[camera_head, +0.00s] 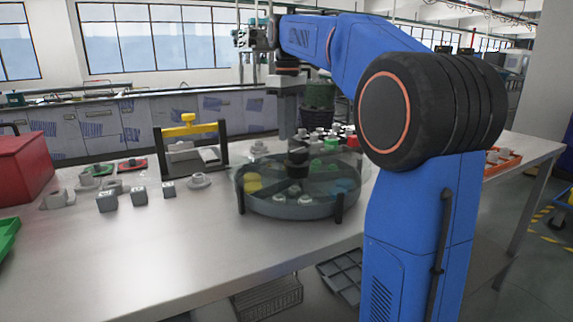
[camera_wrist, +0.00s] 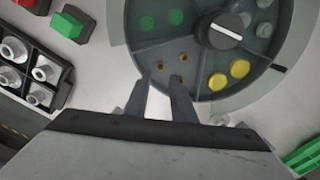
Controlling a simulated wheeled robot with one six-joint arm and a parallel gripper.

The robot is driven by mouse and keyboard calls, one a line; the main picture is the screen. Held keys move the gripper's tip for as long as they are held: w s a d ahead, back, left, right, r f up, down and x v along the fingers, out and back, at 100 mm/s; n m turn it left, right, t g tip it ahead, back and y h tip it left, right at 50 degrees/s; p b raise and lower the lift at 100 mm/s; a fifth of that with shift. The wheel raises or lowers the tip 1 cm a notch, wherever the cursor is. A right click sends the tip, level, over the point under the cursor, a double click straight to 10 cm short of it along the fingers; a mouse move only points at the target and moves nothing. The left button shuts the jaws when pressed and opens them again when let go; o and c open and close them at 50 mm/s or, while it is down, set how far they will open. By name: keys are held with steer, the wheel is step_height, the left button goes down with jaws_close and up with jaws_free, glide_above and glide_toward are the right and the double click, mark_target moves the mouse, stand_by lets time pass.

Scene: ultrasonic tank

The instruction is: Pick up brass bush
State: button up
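Small brass bushes show in the wrist view, one at the left (camera_wrist: 160,66) and one at the right (camera_wrist: 184,56), lying in one section of the round divided tank (camera_wrist: 222,108). In the head view the tank (camera_head: 290,208) stands on the bench, and I cannot make out the bushes there. My gripper (camera_wrist: 161,80) points down over the tank's edge by this section. Its two fingers are apart, with nothing visible held between them. Another brownish spot touches the right fingertip in the picture and is partly hidden. The fingertips' height above the bushes is unclear.
A black knob (camera_wrist: 226,30) rises at the tank's middle. Yellow discs (camera_wrist: 239,68) and green discs (camera_wrist: 175,16) lie in neighbouring sections. A black tray with grey parts (camera_wrist: 62,72) is at left. A yellow-handled frame (camera_head: 188,130) and a red box (camera_head: 22,168) stand on the bench.

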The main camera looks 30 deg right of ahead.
steer(key=shift+f, duration=4.1)
jaws_close()
